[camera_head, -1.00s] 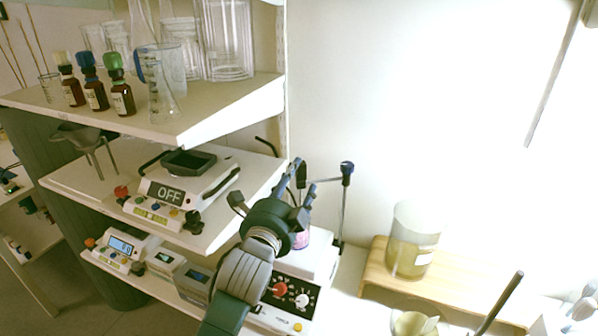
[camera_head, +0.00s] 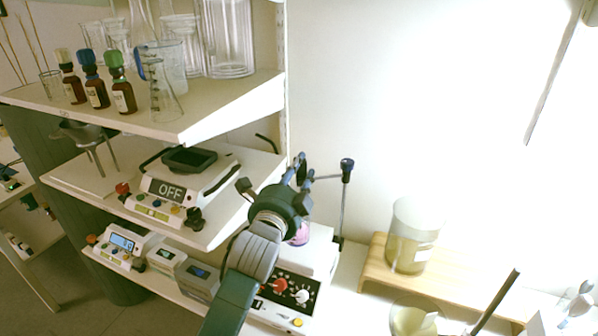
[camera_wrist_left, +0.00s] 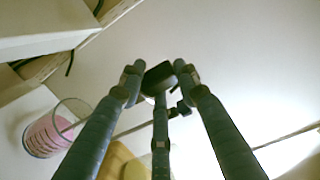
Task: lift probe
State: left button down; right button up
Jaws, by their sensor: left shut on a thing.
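A thin rod runs down-left across that view toward a glass vessel with pink liquid (camera_wrist_left: 45,136). The pink vessel (camera_head: 301,236) is partly hidden behind the gripper in the head view. I cannot tell whether the probe's tip is clear of it. My right gripper is not in view.
At the right a jar (camera_head: 412,235) stands on a wooden riser (camera_head: 376,268). The wall space above is clear.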

pick_arm(q)
notch_tip(320, 180, up, 10)
jog(key=p, duration=0.8)
jog(key=shift+p, duration=0.35)
jog(key=c, duration=1.2)
grip_release()
jog(key=shift+o, duration=0.2)
jog(key=v, duration=1.2)
jog(key=shift+f, duration=0.1)
